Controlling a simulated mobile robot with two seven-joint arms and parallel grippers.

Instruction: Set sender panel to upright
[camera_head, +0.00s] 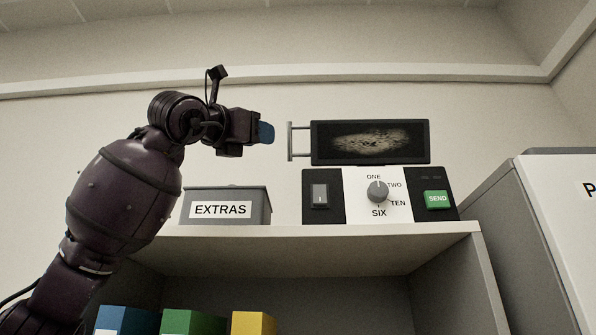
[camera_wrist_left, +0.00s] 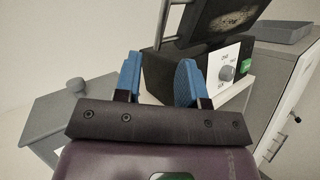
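The sender is a black and white unit with a rocker switch (camera_head: 320,195), a grey dial (camera_head: 377,191) and a green SEND button (camera_head: 437,199). Its dark sender panel (camera_head: 400,131) with a speckled screen stands above the unit, with a metal bar handle (camera_head: 290,141) on its left side. The panel's exact tilt is hard to judge. The panel (camera_wrist_left: 205,25) also shows at the top of the left wrist view. My left gripper (camera_head: 266,132) is just left of the handle, apart from it. Its blue fingers (camera_wrist_left: 158,78) are spread with nothing between them. My right gripper is not in view.
A grey box labelled EXTRAS (camera_head: 256,206) stands on the shelf (camera_head: 330,238) left of the sender, below my left gripper. Blue, green and yellow items (camera_head: 195,322) sit below the shelf. A cabinet (camera_head: 560,215) stands at right.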

